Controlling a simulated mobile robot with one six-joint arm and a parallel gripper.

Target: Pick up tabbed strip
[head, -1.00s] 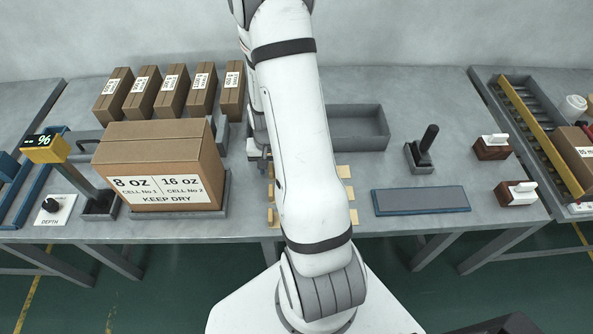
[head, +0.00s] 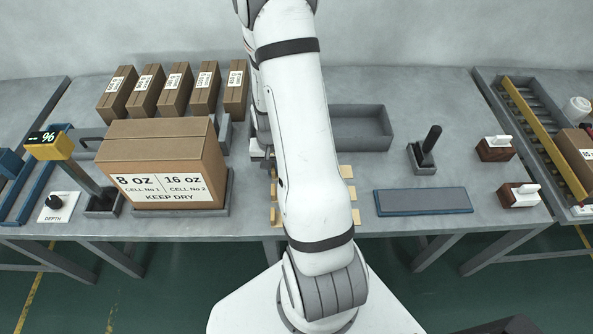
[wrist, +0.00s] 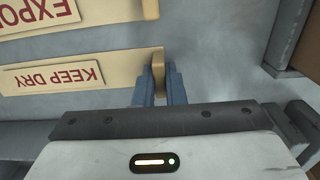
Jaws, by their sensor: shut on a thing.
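The tabbed strip (wrist: 80,75) shows in the wrist view as a pale tan strip marked "KEEP DRY", its text upside down, with an upright tab at its right end. My gripper (wrist: 157,83) is shut on that tab, one blue finger on each side. I cannot tell whether the strip is clear of the table. In the head view my arm hides the gripper and most of the strips; only tan ends show beside the arm.
Another strip, marked "EXPO" as far as visible (wrist: 80,22), lies beyond it. A large carton (head: 165,165) stands left of my arm, with several smaller cartons behind. An empty grey tray (head: 362,145) and a flat blue-edged pad (head: 422,201) lie right.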

